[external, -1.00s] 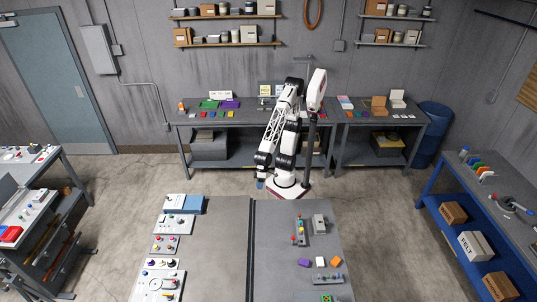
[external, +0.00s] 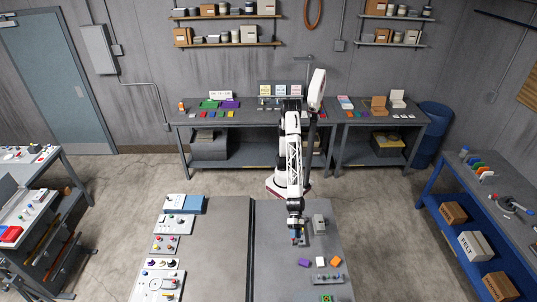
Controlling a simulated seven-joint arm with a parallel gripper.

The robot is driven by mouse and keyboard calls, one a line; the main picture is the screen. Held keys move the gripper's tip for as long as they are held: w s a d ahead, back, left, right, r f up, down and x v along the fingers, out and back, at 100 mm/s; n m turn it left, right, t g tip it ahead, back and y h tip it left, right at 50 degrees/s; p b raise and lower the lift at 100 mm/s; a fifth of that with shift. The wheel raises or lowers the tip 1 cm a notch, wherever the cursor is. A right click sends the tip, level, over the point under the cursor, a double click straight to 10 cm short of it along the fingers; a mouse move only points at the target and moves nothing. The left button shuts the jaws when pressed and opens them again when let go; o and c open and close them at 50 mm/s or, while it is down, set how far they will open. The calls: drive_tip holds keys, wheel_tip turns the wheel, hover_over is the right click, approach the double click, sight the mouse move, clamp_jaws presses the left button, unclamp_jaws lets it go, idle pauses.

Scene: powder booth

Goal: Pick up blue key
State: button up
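My gripper (external: 296,231) is low over the right half of the near table, at a small grey panel (external: 301,241) with coloured parts on it. The gripper and wrist cover much of this panel. A small bluish patch shows at the gripper's end, but it is too small to tell whether it is the blue key, part of the panel or part of the gripper. I cannot tell whether the fingers are open or shut. No blue key can be made out with certainty.
A grey box (external: 319,224) stands just right of my gripper. Purple (external: 304,262), white (external: 320,262) and orange (external: 336,261) blocks lie nearer the camera, by another grey panel (external: 323,279). Several control panels line the table's left side. The middle (external: 225,245) is clear.

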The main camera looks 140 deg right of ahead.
drive_tip(key=s+a+f+m+y, duration=0.1)
drive_tip(key=s+a+f+m, duration=0.15)
drive_tip(key=a, duration=0.45)
drive_tip(key=s+a+f+m, duration=0.1)
drive_tip(key=a+f, duration=0.2)
drive_tip(key=a, duration=0.4)
drive_tip(key=m+t+y, duration=0.1)
drive_tip(key=m, duration=0.4)
approach(339, 274)
drive_tip(key=shift+w+a+f, duration=0.25)
drive_tip(key=shift+a+f, duration=0.1)
drive_tip(key=shift+a, duration=0.1)
drive_tip(key=shift+w+a+f, duration=0.25)
drive_tip(key=shift+a+f, duration=0.05)
drive_tip(key=shift+a, duration=0.15)
drive_tip(key=shift+x, duration=1.25)
drive_tip(key=shift+w+a, duration=0.1)
drive_tip(key=shift+w, duration=0.05)
drive_tip(key=shift+x, duration=2.45)
drive_tip(key=shift+w, duration=0.1)
